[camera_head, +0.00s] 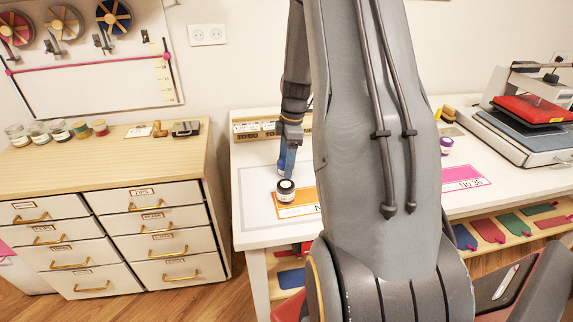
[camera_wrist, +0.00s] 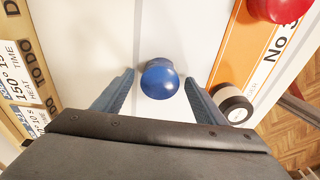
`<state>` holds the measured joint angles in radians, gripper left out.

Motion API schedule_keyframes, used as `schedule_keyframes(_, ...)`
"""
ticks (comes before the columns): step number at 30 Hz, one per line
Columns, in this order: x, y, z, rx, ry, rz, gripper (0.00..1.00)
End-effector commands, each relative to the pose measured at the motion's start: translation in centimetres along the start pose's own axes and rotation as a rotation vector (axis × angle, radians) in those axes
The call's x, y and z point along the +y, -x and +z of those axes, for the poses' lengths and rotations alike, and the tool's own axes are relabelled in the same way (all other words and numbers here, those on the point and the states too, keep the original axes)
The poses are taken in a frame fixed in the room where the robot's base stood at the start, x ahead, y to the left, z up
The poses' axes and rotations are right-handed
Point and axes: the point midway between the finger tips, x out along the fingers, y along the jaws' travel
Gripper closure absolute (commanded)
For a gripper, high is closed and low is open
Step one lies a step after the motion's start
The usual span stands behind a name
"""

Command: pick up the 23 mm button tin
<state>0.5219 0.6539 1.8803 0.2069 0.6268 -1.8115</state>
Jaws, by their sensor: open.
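No label reading 23 mm is legible, so I cannot tell for sure which thing is the button tin. A small dark jar or tin with a pale band (camera_head: 286,192) stands on the table by the orange card. It also shows in the wrist view (camera_wrist: 233,104), just outside the right finger. My gripper (camera_wrist: 158,82) is open, pointing down at the table. A blue round-topped object (camera_wrist: 160,80) lies between its fingers, with no clear contact on either side. In the head view my gripper (camera_head: 288,165) is behind the dark jar, partly hidden by my arm.
A red round object (camera_wrist: 278,8) is on the orange card (camera_wrist: 252,50). A TO DO rack (camera_head: 258,128) stands at the table's back edge. A purple-topped jar (camera_head: 446,145), pink card (camera_head: 466,178) and heat press (camera_head: 525,125) are to the right. White tabletop (camera_head: 255,205) is bare at front left.

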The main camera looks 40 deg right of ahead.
Motion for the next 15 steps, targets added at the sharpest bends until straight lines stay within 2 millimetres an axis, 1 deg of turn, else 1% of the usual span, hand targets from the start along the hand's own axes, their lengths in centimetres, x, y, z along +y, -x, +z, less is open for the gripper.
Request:
schedule_keyframes(3,-0.03,-0.57,0.00,0.000,0.000,0.000,0.34)
schedule_keyframes(9,0.01,-0.66,0.01,0.000,0.000,0.001,0.34)
schedule_keyframes(10,0.01,-0.66,0.01,0.000,0.000,0.000,0.36)
schedule_keyframes(14,0.01,-0.65,0.01,0.000,0.000,0.000,0.58)
schedule_keyframes(15,0.01,-0.64,0.01,0.000,0.000,0.000,0.65)
